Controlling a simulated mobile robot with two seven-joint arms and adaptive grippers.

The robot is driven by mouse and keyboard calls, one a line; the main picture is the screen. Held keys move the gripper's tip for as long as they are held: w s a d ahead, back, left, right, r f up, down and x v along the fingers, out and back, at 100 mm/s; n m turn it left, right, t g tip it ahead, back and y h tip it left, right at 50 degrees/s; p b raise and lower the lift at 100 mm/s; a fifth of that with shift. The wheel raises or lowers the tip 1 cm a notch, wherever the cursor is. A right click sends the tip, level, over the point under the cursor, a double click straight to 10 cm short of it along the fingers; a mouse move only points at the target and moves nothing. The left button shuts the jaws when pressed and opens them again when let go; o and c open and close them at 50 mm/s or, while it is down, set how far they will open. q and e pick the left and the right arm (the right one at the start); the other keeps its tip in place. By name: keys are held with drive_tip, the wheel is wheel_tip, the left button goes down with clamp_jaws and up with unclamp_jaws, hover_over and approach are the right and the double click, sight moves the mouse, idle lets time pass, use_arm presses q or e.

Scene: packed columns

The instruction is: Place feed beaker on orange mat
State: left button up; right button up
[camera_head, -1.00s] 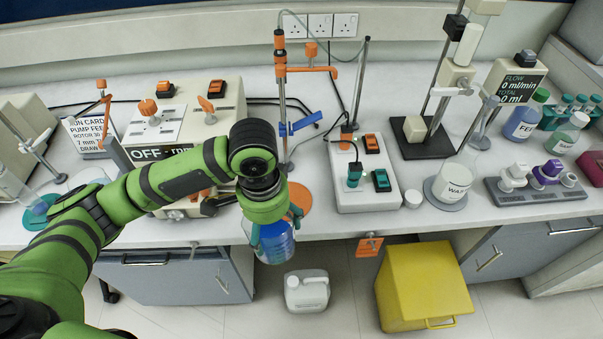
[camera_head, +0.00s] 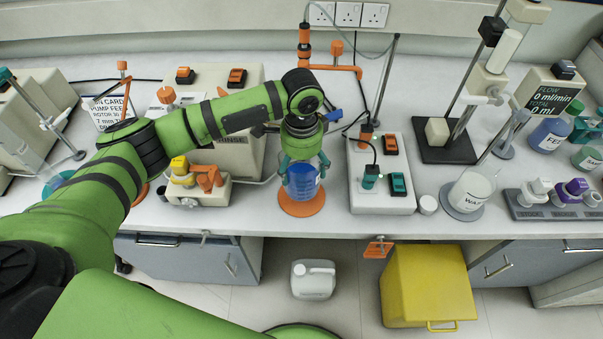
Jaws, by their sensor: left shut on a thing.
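The feed beaker (camera_head: 303,183), clear with blue liquid, is in my left gripper (camera_head: 304,165). The gripper comes down from above with its teal fingers shut on the beaker's sides. The beaker is upright over the round orange mat (camera_head: 302,208), whose front and side rim show around its base. I cannot tell whether the beaker's bottom touches the mat. My right gripper is not in view.
A power strip (camera_head: 380,195) with orange and teal switches lies just right of the mat. A stand with an orange clamp (camera_head: 335,69) rises behind. A small pump with an orange knob (camera_head: 195,190) is to the left. The waste beaker (camera_head: 470,190) stands farther right.

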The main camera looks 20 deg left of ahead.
use_arm(q)
drive_tip(key=shift+f, duration=0.35)
wheel_tip(320, 180, down, 2)
drive_tip(key=shift+f+p, duration=0.2)
drive_tip(key=shift+p, duration=0.25)
drive_tip(key=shift+f, duration=0.5)
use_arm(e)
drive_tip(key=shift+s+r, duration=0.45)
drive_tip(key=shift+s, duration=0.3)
use_arm(q)
drive_tip(key=o, duration=1.3)
drive_tip(key=shift+f, duration=0.1)
drive_tip(key=shift+o, duration=0.2)
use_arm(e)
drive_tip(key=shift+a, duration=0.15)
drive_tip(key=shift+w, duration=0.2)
